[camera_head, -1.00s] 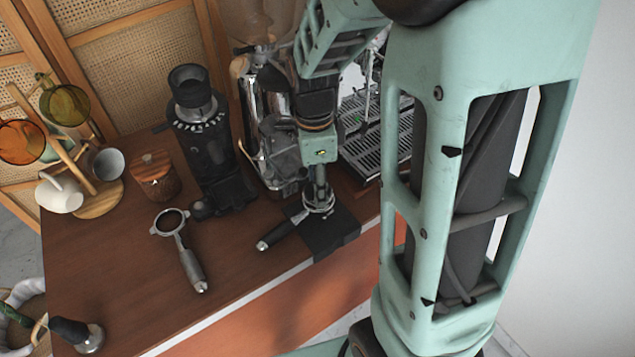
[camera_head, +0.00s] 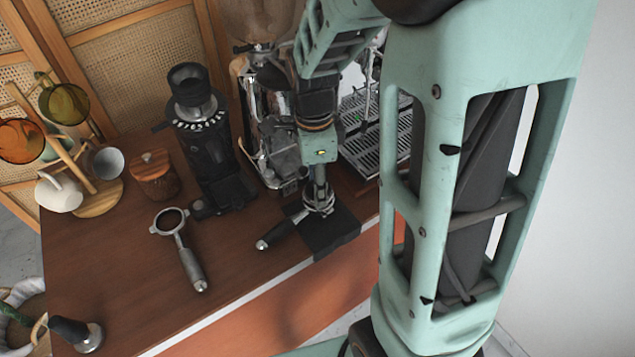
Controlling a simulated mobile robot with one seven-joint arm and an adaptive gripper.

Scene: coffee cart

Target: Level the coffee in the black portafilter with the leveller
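The black portafilter (camera_head: 277,236) lies on a black mat (camera_head: 335,237) near the counter's front edge, its handle pointing to the lower left. My gripper (camera_head: 319,185) points down right over the portafilter's basket. A round metal piece, which looks like the leveller (camera_head: 319,204), sits at the basket under my fingertips. The fingers seem closed around its top, but they are small and dark here, so the grip is not clear. The coffee inside the basket is hidden.
A second portafilter (camera_head: 182,246) lies to the left. A black grinder (camera_head: 205,140), a wooden jar (camera_head: 154,175) and a mug tree (camera_head: 98,200) stand behind. The espresso machine (camera_head: 377,130) is behind my arm.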

